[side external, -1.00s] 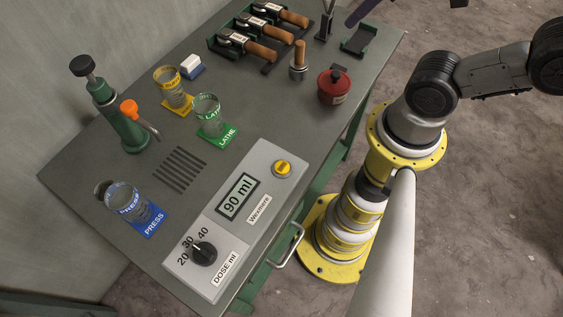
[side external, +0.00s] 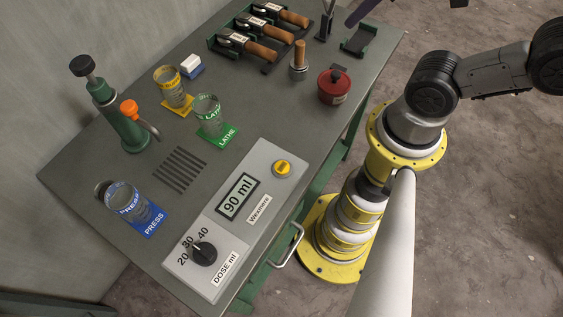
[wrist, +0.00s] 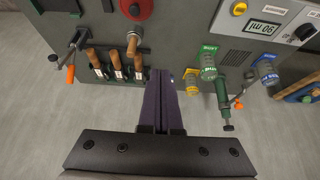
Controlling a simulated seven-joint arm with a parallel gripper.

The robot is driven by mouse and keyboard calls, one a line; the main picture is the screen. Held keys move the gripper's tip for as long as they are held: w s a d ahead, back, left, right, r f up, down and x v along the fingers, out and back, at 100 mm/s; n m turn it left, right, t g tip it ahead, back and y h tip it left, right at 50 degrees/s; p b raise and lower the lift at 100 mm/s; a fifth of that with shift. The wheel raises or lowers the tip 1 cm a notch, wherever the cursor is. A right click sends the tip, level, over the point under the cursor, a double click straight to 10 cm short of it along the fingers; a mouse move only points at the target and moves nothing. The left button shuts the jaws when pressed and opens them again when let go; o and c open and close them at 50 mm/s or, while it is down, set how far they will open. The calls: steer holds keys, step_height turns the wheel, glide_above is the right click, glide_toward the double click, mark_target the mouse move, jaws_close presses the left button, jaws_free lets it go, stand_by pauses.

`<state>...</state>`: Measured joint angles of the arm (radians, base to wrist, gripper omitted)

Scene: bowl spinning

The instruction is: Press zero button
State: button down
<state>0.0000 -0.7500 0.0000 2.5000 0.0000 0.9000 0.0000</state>
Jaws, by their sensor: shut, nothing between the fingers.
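The yellow round button (side external: 283,168) sits at the upper right end of the grey control panel (side external: 222,225). Its lettering is too small to read. The panel display (side external: 237,197) reads 90 ml. The button also shows in the wrist view (wrist: 239,8), at the top edge, to the right of my gripper. My gripper (wrist: 160,72) is shut and empty, its dark purple fingers together.
The panel has a black dose knob (side external: 203,254). Glasses stand on blue (side external: 152,222), green (side external: 221,137) and yellow mats. A red pot (side external: 334,87), a tamper (side external: 299,62) and wooden-handled portafilters (side external: 262,52) are at the bench's far end. A green lever device (side external: 120,120) stands at left.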

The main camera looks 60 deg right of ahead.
stand_by(0.3)
steer(key=w+a+f+n+t+y, duration=0.1)
steer(key=w+a+n+t+y, duration=0.25)
steer(key=w+a+n, duration=0.45)
steer(key=s+a+f+n+g+y, duration=0.2)
steer(key=s+a+f+n, duration=0.4)
steer(key=a+f+n, duration=0.3)
step_height(320, 180, down, 3)
steer(key=shift+a+r+y, duration=0.1)
steer(key=shift+a+y, duration=0.25)
steer(key=shift+a, duration=0.4)
